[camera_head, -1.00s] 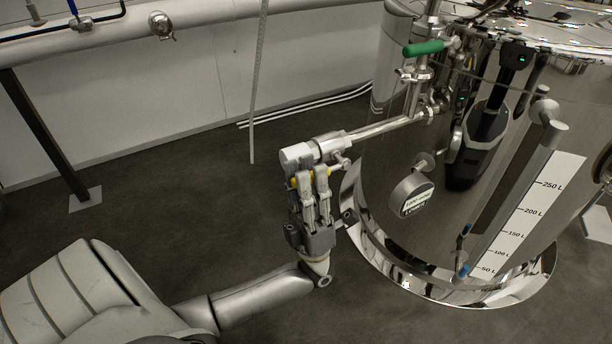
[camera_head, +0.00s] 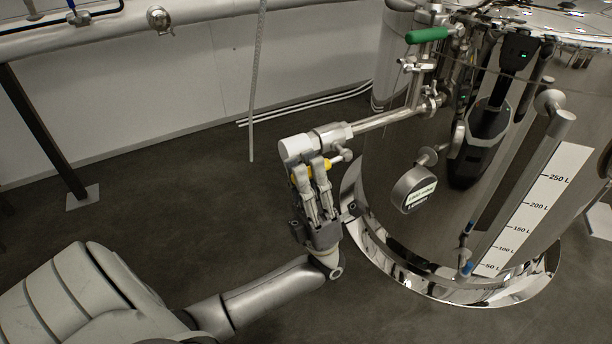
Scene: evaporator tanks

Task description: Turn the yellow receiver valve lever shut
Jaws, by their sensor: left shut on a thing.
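The yellow lever (camera_head: 326,164) shows as a short yellow piece between and beside the fingertips of my left gripper (camera_head: 312,172). My left gripper is shut on the lever, just below the pipe end with its valve (camera_head: 318,143). The fingers hide most of the lever. The pipe runs from the valve up and right to the shiny steel tank (camera_head: 545,90). My right gripper is not in view.
A green lever (camera_head: 427,35) sits higher on the pipework. A round gauge (camera_head: 413,189) with a label sticks out from the tank, right of my gripper. A level scale (camera_head: 530,205) runs down the tank.

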